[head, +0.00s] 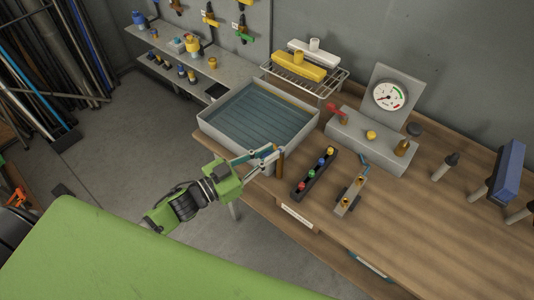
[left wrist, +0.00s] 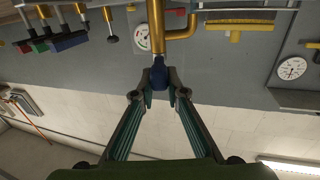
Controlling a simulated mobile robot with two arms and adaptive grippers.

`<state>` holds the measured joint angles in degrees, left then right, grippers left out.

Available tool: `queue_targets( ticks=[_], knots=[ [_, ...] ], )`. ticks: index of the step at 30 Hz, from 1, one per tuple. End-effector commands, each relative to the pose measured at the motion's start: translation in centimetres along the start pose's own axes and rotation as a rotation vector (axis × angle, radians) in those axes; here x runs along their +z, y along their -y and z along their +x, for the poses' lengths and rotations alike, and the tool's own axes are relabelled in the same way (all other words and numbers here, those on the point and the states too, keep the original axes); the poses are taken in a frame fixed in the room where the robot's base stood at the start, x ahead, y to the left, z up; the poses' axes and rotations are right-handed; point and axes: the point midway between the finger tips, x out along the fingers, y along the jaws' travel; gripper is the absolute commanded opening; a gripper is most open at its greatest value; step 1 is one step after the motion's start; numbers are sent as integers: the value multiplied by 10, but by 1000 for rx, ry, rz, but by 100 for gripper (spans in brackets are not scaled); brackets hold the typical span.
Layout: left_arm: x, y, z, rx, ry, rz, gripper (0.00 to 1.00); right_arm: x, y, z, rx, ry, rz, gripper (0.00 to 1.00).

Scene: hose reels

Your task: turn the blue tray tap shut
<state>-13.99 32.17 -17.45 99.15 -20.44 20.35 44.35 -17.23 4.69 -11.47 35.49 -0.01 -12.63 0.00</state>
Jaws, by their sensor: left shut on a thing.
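A grey-walled tray (head: 216,127) with a bluish inside stands at the bench's left end. A brass pipe (head: 281,163) stands at its front corner, beside my left gripper (head: 271,154). In the left wrist view my left gripper (left wrist: 158,82) is shut on a small dark blue tap handle (left wrist: 158,68) at the end of the brass pipe (left wrist: 168,34). The fingers touch the handle on both sides. In the head view the fingers hide the handle. How far the tap is turned cannot be told. My right gripper is not in view.
A dark rack with coloured pieces (head: 303,189) and a plate with brass fittings (head: 338,208) lie right of the gripper. A wire rack (head: 328,88) stands behind the tray. The bench's front right is clear.

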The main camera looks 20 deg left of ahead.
Motion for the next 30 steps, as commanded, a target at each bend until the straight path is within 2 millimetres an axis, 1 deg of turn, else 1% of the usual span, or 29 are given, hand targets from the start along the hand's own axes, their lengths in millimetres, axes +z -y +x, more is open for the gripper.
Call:
queue_targets(
  ticks=[5, 11, 17, 24, 30],
  knots=[
    [1, 5, 0, 67, -1, 8, 0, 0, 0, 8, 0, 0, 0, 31],
    [3, 14, 1, 203, 1, 13, 0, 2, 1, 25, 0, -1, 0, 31],
    [5, 23, 5, 375, -2, 12, 0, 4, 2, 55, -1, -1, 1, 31],
    [7, 31, 10, 579, -3, 10, 0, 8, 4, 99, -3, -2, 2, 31],
    [6, 36, 14, 725, -4, 7, 0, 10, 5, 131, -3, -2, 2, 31]
  ],
)
